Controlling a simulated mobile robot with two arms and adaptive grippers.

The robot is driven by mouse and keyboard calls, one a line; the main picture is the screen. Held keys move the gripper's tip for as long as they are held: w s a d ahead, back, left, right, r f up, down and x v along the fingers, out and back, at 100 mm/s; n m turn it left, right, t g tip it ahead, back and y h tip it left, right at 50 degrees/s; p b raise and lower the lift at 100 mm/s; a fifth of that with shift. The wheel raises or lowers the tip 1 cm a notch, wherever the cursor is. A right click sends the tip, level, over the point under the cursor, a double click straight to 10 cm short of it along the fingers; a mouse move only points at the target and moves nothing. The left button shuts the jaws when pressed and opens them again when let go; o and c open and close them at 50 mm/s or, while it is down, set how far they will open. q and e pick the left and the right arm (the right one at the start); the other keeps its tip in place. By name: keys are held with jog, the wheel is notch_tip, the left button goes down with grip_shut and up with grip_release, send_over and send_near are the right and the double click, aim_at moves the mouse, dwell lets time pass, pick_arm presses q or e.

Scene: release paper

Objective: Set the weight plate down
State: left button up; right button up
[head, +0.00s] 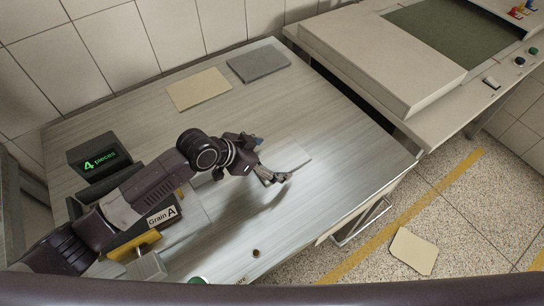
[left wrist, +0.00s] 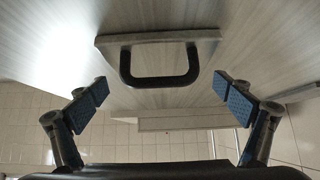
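The weight plate (left wrist: 205,35) is a flat light-grey plate with a black U-shaped handle (left wrist: 158,80). In the left wrist view it appears to lie flat on the table, handle toward me. In the head view the plate (head: 292,152) shows as a pale square, partly hidden by my left gripper. My left gripper (head: 272,160) is over the plate with its fingers spread. In the left wrist view the blue finger pads of this gripper (left wrist: 161,88) stand apart on either side of the handle, not touching it. My right gripper is not in view.
A beige sheet stack (head: 199,90) and a grey stack (head: 258,63) lie at the table's back. A "4 pieces" display (head: 99,158) and a "Grain A" holder (head: 162,215) stand left. A machine (head: 385,55) stands right. A beige sheet (head: 413,251) lies on the floor.

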pick_arm(q)
jog(key=b+v, duration=0.1)
jog(key=v, duration=1.1)
dwell(0.5)
